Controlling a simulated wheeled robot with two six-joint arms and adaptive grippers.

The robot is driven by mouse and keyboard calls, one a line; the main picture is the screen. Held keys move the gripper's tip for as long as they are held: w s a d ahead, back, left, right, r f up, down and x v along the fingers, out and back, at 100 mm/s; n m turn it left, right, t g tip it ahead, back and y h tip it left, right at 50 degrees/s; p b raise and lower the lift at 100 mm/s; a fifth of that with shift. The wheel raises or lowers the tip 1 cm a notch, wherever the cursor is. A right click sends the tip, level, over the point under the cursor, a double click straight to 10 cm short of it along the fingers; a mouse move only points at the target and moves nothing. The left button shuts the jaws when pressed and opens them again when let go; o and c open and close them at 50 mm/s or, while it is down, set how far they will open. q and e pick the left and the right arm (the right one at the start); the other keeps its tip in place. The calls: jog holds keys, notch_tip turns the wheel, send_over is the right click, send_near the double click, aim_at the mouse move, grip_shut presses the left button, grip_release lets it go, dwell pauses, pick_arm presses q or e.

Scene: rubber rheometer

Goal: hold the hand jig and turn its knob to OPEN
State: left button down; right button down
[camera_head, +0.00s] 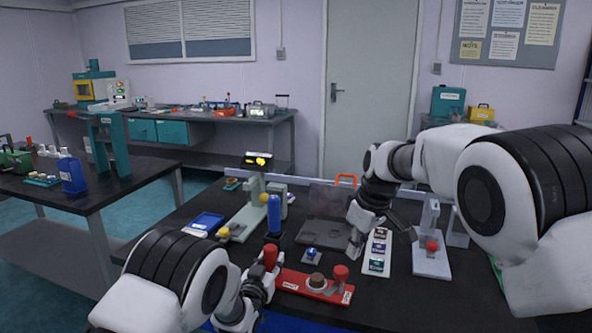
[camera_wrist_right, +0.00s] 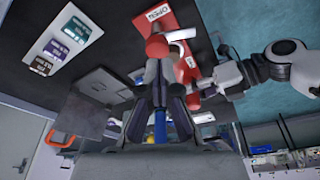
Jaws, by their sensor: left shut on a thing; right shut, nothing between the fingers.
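The hand jig is a red plate (camera_head: 291,282) on the dark table, with white labels at its ends. A brown round piece (camera_head: 317,280) sits on it in a pale ring. A red knob (camera_head: 340,272) stands near its right end; a red ball also shows in the right wrist view (camera_wrist_right: 157,46). My left gripper (camera_head: 266,278) is shut at the jig's left end, by an upright red handle (camera_head: 270,256); its exact contact is partly hidden. My right gripper (camera_head: 354,246) is shut and empty, above and behind the jig, apart from the knob. The right wrist view shows the OPEN label (camera_wrist_right: 158,14).
A white strip of labelled samples (camera_head: 378,250) lies right of the jig. A grey stand with a red knob (camera_head: 432,252) is further right. A blue bottle (camera_head: 274,214) and a small blue-knobbed block (camera_head: 311,254) stand behind the jig. A dark grey plate (camera_head: 322,233) lies further back.

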jog(key=x, duration=0.4)
jog(key=s+d+x, duration=0.1)
jog(key=x, duration=0.1)
jog(key=shift+f, duration=0.5)
jog(key=shift+w+a, duration=0.15)
jog(key=shift+w, duration=0.1)
jog(key=shift+w+d, duration=0.25)
jog(key=shift+d, duration=0.05)
dwell(0.3)
jog(key=shift+d, duration=0.1)
jog(key=shift+s+d, duration=0.25)
jog(key=w+a+v, duration=0.1)
jog(key=v, duration=0.5)
jog(key=shift+r, duration=0.15)
